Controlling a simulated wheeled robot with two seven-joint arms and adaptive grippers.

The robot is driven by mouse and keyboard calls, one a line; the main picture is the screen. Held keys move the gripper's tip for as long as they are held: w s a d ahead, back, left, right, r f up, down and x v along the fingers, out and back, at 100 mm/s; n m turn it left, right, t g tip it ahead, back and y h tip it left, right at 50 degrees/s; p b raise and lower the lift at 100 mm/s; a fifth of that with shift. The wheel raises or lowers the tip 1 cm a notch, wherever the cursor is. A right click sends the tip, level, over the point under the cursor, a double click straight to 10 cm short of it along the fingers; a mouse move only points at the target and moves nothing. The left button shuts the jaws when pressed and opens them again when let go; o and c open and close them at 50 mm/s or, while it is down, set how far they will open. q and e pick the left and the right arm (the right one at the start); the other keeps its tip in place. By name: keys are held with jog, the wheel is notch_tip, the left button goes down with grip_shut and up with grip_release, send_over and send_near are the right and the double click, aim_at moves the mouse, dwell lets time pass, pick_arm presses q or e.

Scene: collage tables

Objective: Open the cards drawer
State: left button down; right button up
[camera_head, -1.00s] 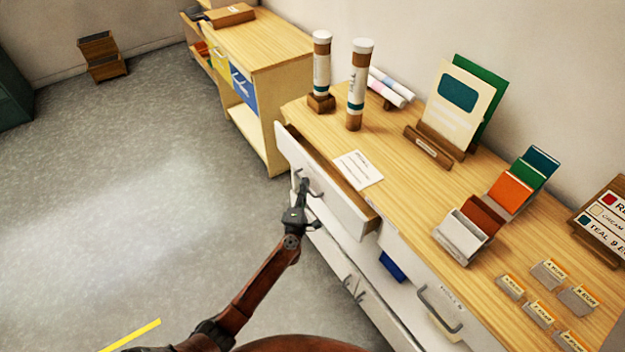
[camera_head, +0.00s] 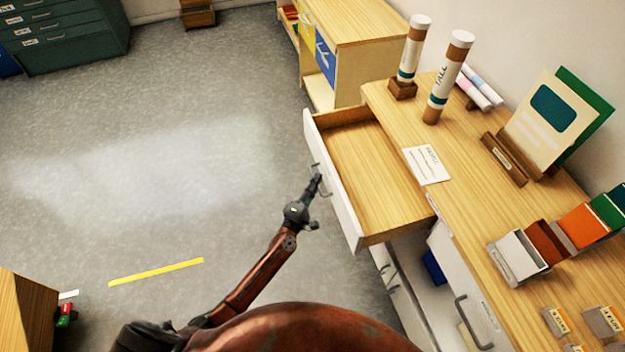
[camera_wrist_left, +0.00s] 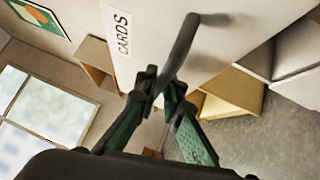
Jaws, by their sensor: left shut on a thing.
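The cards drawer (camera_head: 378,180) is pulled well out of the wooden-topped cabinet, and its bare wooden inside looks empty. Its white front shows in the left wrist view with a "CARDS" label (camera_wrist_left: 122,32). A grey bar handle (camera_wrist_left: 180,48) stands out from that front. My left gripper (camera_head: 316,184) is at the handle, and in the left wrist view its fingers (camera_wrist_left: 160,88) are shut on the handle's end. My right gripper is not in view.
The cabinet top (camera_head: 450,205) holds two tall tubes, a card stand (camera_head: 505,158) and a rack of coloured cards (camera_head: 545,243). Another drawer handle (camera_head: 473,322) is at lower right. A yellow floor strip (camera_head: 156,272) lies on open grey floor at left.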

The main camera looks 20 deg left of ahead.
pick_arm(q)
jog(key=shift+d+f, duration=0.1)
jog(key=c, duration=2.4)
grip_release()
jog(key=o, duration=0.3)
jog(key=shift+s, duration=0.1)
jog(key=v, duration=1.2)
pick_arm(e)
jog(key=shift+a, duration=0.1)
